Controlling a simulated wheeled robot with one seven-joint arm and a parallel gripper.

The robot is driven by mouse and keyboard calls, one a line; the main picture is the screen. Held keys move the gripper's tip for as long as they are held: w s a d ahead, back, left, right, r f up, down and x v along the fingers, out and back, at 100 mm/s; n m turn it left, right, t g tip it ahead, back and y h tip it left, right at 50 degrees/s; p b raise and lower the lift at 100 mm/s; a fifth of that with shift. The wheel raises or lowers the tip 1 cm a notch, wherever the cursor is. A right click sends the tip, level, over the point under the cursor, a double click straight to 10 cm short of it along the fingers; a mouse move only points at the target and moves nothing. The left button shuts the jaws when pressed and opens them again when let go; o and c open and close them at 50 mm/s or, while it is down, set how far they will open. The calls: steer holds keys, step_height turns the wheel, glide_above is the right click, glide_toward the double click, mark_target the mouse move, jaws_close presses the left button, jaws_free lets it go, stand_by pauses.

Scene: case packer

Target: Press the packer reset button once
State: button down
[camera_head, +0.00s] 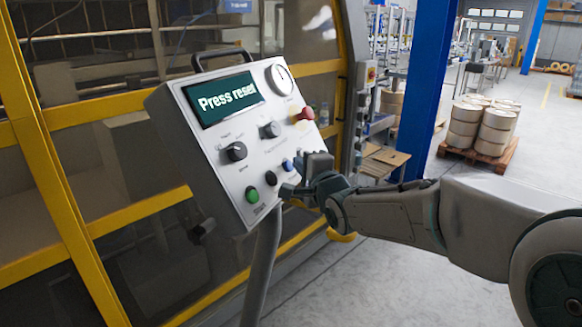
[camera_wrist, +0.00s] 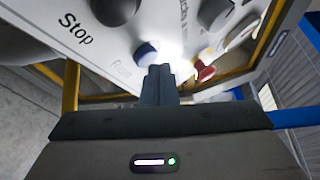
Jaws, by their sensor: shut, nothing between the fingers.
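The control panel (camera_head: 215,150) stands tilted on a grey post, and its screen (camera_head: 223,98) reads "Press reset". A blue button (camera_head: 287,165) sits low on the panel, right of a black button (camera_head: 270,178) and a green button (camera_head: 252,195). In the wrist view the blue button (camera_wrist: 145,53) has a partly legible label starting with "R" beside it. My gripper (camera_head: 290,190) is shut and empty at the panel's lower right. Its fingertips (camera_wrist: 160,70) appear close beside the blue button; I cannot tell whether they touch the panel.
A red mushroom button (camera_head: 305,114) sits above the blue one, near two black knobs and a gauge. It also shows right of my fingertips in the wrist view (camera_wrist: 205,72). Yellow-framed machine guarding (camera_head: 60,200) stands behind the panel.

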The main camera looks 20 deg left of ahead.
steer(key=shift+a+f+b, duration=0.25)
steer(key=shift+a+b, duration=0.1)
stand_by(0.5)
stand_by(0.3)
steer(key=shift+s+d+r+p, duration=0.1)
steer(key=shift+d+r+p, duration=0.35)
steer(key=shift+d+p, duration=0.2)
steer(key=d+p, duration=0.1)
steer(key=d+r+p, duration=0.1)
steer(key=d+p, duration=0.1)
steer(key=d+r+p, duration=0.1)
steer(key=p, duration=0.1)
steer(key=shift+s+d+r, duration=0.2)
steer(key=shift+r, duration=0.05)
stand_by(0.7)
